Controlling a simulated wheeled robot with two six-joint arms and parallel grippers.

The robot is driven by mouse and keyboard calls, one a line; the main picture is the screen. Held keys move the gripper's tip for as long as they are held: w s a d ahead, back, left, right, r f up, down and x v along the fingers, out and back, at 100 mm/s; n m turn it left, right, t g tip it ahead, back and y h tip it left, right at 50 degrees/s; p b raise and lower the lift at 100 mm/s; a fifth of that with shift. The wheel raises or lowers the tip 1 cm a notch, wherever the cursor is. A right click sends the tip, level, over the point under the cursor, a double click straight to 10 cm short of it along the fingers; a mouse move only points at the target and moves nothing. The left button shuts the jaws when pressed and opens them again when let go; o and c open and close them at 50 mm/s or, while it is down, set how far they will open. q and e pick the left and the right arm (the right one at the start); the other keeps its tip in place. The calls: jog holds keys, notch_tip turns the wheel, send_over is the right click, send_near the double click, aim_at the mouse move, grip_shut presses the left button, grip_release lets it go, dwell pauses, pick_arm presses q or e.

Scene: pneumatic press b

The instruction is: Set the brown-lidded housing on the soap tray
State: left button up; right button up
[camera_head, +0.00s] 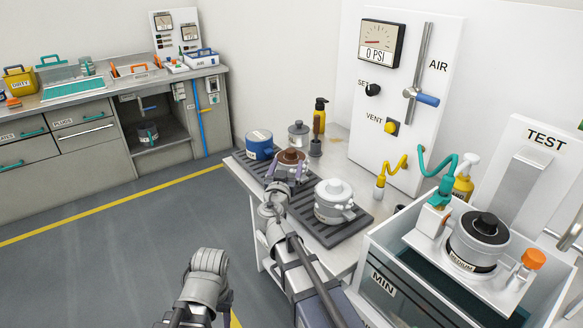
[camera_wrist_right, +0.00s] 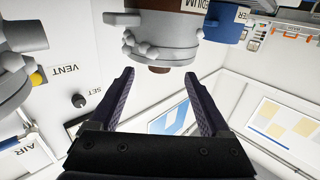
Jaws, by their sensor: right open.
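The brown-lidded housing (camera_head: 291,158) stands upright in the middle of a long dark ribbed tray (camera_head: 314,232) on the bench. No label shows whether this is the soap tray. My right gripper (camera_head: 287,171) is open at the near side of the housing, its purple fingers partly hiding it. In the upside-down right wrist view, the housing (camera_wrist_right: 163,35) shows its clamps and brown lid just beyond the open fingertips (camera_wrist_right: 160,78). Nothing is visible gripped between the fingers. My left gripper is out of view.
A blue housing (camera_head: 259,145) and a white-lidded housing (camera_head: 333,202) stand on the ribbed tray on either side. A water tank (camera_head: 415,300) holding a dark-lidded housing (camera_head: 478,240) is at right.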

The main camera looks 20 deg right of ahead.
aim_at(290, 157)
jog(key=shift+x, duration=3.65)
jog(key=shift+s, duration=0.1)
jog(key=shift+c, duration=0.4)
grip_shut()
